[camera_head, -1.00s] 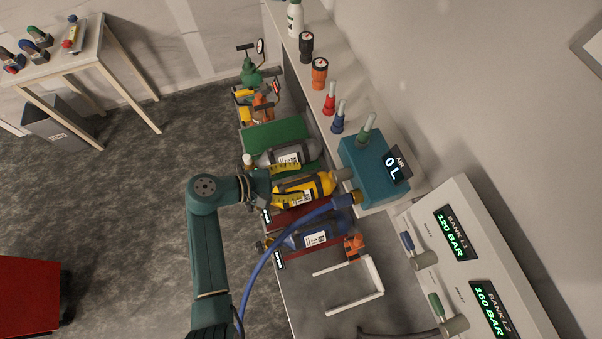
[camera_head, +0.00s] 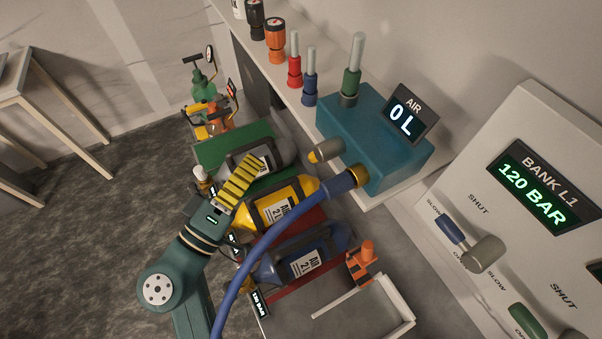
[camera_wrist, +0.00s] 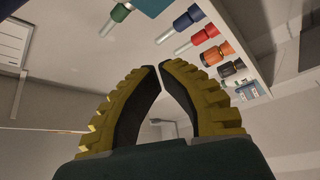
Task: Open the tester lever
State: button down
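The tester is a teal box (camera_head: 375,140) with a display (camera_head: 410,114) reading AIR 0 L. On its front is a grey hub (camera_head: 328,148) with a short yellow handle (camera_head: 313,157), which looks like the tester lever and points left. My gripper (camera_head: 258,162) has yellow ribbed fingers and is to the left of the lever, apart from it, over the cylinders. In the wrist view the fingertips (camera_wrist: 160,67) nearly meet, with nothing between them. The lever cannot be made out in the wrist view.
A blue hose (camera_head: 270,240) joins the tester at a brass fitting (camera_head: 358,174), right below the lever. Yellow (camera_head: 305,187) and blue (camera_head: 335,238) cylinders lie below the gripper. A panel (camera_head: 540,170) reading BANK L1 120 BAR, with a blue-handled valve (camera_head: 452,232), stands at right.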

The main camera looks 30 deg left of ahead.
aim_at(324, 152)
jog(key=w+d+f+p, duration=0.1)
jog(key=w+d, duration=0.3)
jog(key=w, duration=0.4)
jog(key=shift+w+d+f, duration=0.25)
jog(key=shift+w+d, duration=0.05)
jog(key=shift+d, duration=0.1)
jog(key=shift+s+a+p, duration=0.1)
jog(key=shift+p, duration=0.45)
